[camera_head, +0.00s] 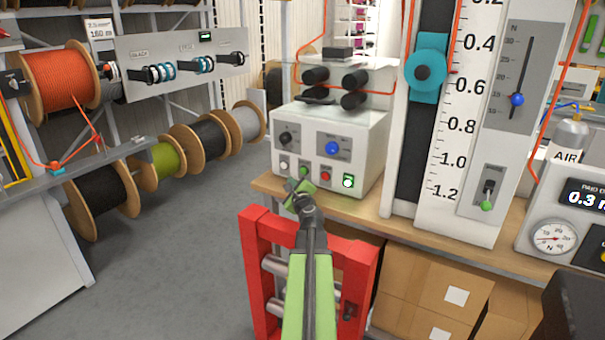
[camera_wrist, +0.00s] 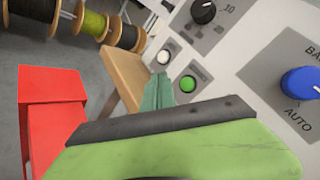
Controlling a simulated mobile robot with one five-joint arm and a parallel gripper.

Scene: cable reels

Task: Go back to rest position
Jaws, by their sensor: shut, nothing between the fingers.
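My gripper (camera_head: 297,188) is at the end of my green and dark arm, in front of the white control box (camera_head: 362,177) on the wooden bench. Its fingers are shut with nothing between them. In the wrist view the gripper tip (camera_wrist: 158,92) is beside the lit green button (camera_wrist: 188,84) and below the white button (camera_wrist: 163,56). I cannot tell whether it touches the panel. The box also has a blue knob (camera_head: 333,148), a black knob (camera_head: 285,138), a red button (camera_head: 325,174) and a lit green-white button (camera_head: 348,181).
A red roller frame (camera_head: 256,255) stands under my arm, before the bench edge (camera_head: 400,226). Cardboard boxes (camera_head: 420,290) sit beneath the bench. A tall scale panel (camera_head: 455,130) and a gauge (camera_head: 553,238) are at right. Cable reels (camera_head: 168,160) line the left; the grey floor (camera_head: 180,270) is open.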

